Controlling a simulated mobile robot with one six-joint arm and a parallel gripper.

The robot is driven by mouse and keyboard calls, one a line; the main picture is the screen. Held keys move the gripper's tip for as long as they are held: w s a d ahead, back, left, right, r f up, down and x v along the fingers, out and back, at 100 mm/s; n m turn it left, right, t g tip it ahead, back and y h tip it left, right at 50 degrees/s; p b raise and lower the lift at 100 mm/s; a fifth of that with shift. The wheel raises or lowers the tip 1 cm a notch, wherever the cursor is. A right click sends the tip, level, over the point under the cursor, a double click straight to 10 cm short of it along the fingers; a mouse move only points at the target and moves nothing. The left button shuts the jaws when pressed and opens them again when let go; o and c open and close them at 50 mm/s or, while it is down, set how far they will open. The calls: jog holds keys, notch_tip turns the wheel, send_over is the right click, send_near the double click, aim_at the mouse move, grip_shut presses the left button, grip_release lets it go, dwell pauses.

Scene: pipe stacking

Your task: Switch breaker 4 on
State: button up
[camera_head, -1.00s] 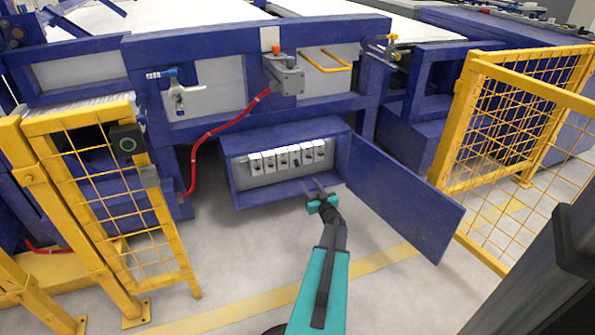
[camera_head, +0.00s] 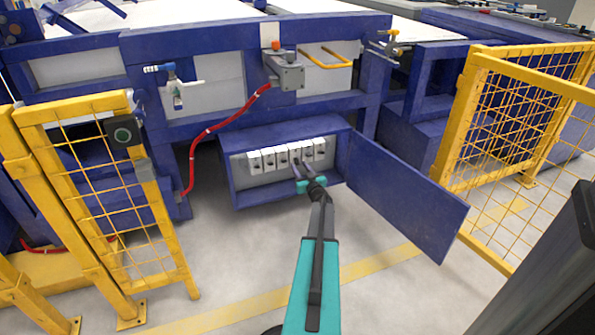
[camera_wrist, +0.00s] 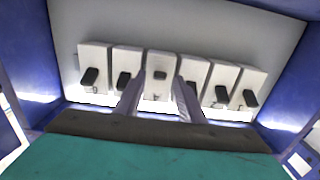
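A row of several white breakers with black toggles sits in an open blue box (camera_head: 231,175); no numbers are readable. In the wrist view the fourth breaker from the left (camera_wrist: 196,67) has its toggle low, partly hidden by my right finger. The third breaker from the left (camera_wrist: 160,62) has its toggle higher than the others, which sit low. My gripper (camera_wrist: 158,84) is open and empty, its fingers spread in front of the third breaker. In the head view my gripper (camera_head: 303,164) reaches into the box opening; contact cannot be told.
The box's blue door (camera_head: 405,205) stands open at the right. Yellow mesh fences stand at the left (camera_head: 90,205) and right (camera_head: 462,125). A red hose (camera_head: 213,128) hangs left of the box.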

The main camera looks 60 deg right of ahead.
jog(key=shift+w+d, duration=0.35)
jog(key=shift+w, duration=0.1)
jog(key=shift+c, duration=0.2)
